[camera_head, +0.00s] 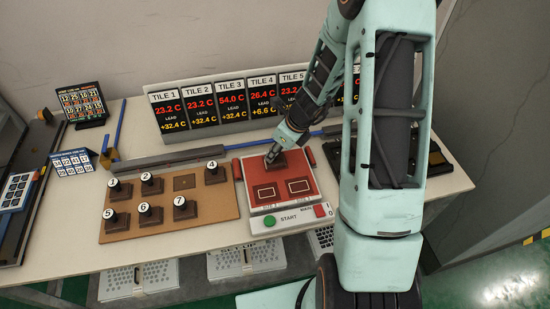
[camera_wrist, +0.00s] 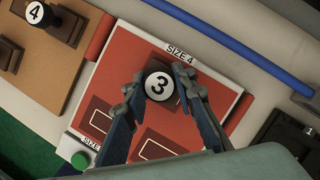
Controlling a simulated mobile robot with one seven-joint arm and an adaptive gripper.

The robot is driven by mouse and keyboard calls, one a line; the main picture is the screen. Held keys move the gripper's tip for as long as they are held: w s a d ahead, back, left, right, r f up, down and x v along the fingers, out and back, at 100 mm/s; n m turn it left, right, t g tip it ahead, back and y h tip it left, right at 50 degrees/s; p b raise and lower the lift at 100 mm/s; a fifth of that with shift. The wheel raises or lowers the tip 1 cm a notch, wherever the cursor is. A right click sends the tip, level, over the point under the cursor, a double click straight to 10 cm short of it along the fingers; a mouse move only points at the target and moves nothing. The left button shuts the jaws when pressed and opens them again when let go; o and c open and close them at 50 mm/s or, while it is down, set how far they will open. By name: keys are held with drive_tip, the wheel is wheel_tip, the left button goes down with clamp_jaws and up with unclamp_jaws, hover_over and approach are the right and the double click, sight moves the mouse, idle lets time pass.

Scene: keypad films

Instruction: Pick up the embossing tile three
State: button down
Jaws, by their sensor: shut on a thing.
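The embossing tile three (camera_wrist: 159,87) has a round white "3" on a black knob above a brown block. In the wrist view my gripper (camera_wrist: 157,80) has its two fingers closed on either side of the knob. In the head view my gripper (camera_head: 272,155) is at the back part of the red plate (camera_head: 269,204), where the fingers partly hide the tile. I cannot tell whether the block touches the plate. The red plate also shows in the wrist view (camera_wrist: 115,68), with outlined rectangles and a "SIZE 4" label.
A brown board (camera_head: 155,222) to the left holds several numbered tiles around one empty square spot (camera_head: 184,182). A green START button (camera_head: 269,220) sits at the plate's front. A row of tile displays (camera_head: 231,102) stands behind. A blue bar (camera_wrist: 240,45) lies nearby.

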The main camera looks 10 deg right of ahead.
drive_tip(key=shift+r, duration=0.1)
drive_tip(key=shift+r, duration=0.45)
wheel_tip(320, 180, up, 2)
drive_tip(key=shift+w+r+p, duration=0.1)
drive_tip(key=shift+r+p, duration=0.15)
drive_tip(key=shift+p, duration=0.25)
drive_tip(key=s+a+r, duration=0.4)
drive_tip(key=s+r, duration=0.5)
drive_tip(key=s, duration=0.4)
drive_tip(key=shift+s+r+p, duration=0.2)
drive_tip(key=shift+p, duration=0.15)
